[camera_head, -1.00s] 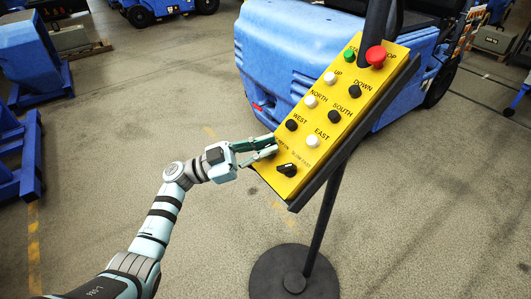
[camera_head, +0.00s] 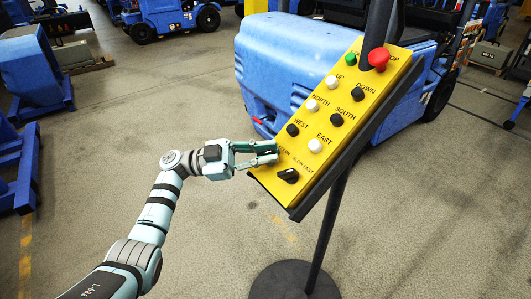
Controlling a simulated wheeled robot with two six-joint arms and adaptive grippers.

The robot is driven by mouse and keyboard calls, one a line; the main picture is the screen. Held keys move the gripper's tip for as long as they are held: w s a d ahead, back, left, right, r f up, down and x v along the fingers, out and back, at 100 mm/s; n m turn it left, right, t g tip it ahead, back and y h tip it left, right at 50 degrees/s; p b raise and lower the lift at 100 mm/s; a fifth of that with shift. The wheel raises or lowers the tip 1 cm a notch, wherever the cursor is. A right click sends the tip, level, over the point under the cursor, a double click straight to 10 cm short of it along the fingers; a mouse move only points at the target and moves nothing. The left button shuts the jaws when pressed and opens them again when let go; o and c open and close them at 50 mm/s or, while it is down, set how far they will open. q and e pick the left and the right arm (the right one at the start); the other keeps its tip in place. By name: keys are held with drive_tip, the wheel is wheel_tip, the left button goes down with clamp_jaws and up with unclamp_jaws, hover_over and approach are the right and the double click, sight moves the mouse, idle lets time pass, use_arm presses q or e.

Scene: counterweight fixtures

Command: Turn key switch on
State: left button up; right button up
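A yellow control panel (camera_head: 312,133) is tilted on a dark stand, with several buttons and switches. A black rotary switch (camera_head: 288,175) sits at its lower end beside a "SLOW FAST" label. A label partly covered by my fingers ends in what looks like "ON"; any key switch there is hidden or too small to make out. My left gripper (camera_head: 277,152) is at the panel's lower left edge, its two fingers apart with a gap between them. I cannot tell whether the fingertips touch the panel. My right gripper is not in view.
A red stop button (camera_head: 379,58) and a green button (camera_head: 350,59) are at the panel's upper end. The stand's round base (camera_head: 294,281) is on the floor. A blue vehicle (camera_head: 300,70) stands behind the panel.

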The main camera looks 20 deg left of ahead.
use_arm(q)
drive_tip(key=shift+o, duration=1.3)
drive_tip(key=v, duration=1.2)
drive_tip(key=shift+w, duration=0.1)
